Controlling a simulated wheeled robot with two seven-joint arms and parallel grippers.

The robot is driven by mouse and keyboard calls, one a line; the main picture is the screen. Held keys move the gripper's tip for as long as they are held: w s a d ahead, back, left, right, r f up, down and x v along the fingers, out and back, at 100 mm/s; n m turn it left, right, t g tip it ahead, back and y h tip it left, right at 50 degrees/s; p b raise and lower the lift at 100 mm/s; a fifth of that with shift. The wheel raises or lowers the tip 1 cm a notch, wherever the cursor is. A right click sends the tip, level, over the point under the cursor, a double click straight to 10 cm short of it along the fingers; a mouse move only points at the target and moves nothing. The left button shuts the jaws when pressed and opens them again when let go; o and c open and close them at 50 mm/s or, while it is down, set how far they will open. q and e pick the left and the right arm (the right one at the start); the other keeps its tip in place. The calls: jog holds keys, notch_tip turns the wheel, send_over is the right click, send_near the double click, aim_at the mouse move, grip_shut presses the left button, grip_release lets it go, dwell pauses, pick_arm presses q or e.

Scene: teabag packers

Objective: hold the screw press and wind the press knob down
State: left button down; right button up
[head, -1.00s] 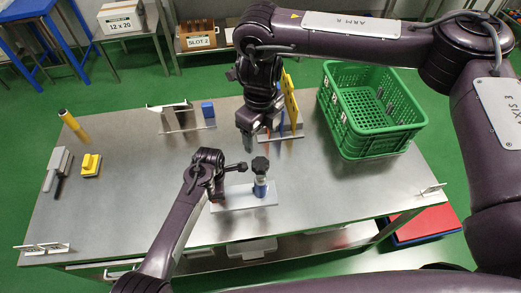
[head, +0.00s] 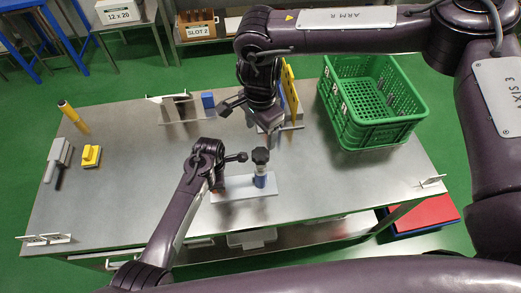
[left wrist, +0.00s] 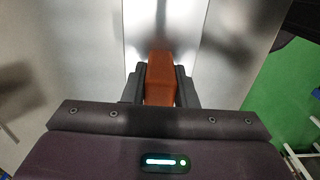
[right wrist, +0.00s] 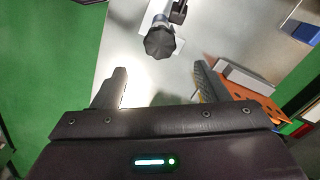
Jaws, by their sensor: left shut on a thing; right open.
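The screw press stands on a white base plate (head: 232,192) near the front middle of the table. Its dark lobed press knob (head: 260,155) tops an upright post with a blue-and-white lower part. My left gripper (left wrist: 160,75) is shut on an orange-brown block (left wrist: 160,82) above the white plate; in the head view the left gripper mostly hides that block. My right gripper (right wrist: 158,82) is open and empty. The knob (right wrist: 160,42) shows ahead of its fingertips, apart from them. In the head view the right gripper (head: 252,118) hangs behind and above the knob.
A green crate (head: 376,140) stands at the table's right. A yellow upright panel (head: 290,88) and a blue block (head: 208,101) stand toward the back. Bare table surrounds the base plate.

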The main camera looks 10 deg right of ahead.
aim_at(261, 153)
notch_tip(261, 153, down, 10)
jog(key=shift+r, duration=0.1)
dwell(0.4)
jog(key=c, duration=1)
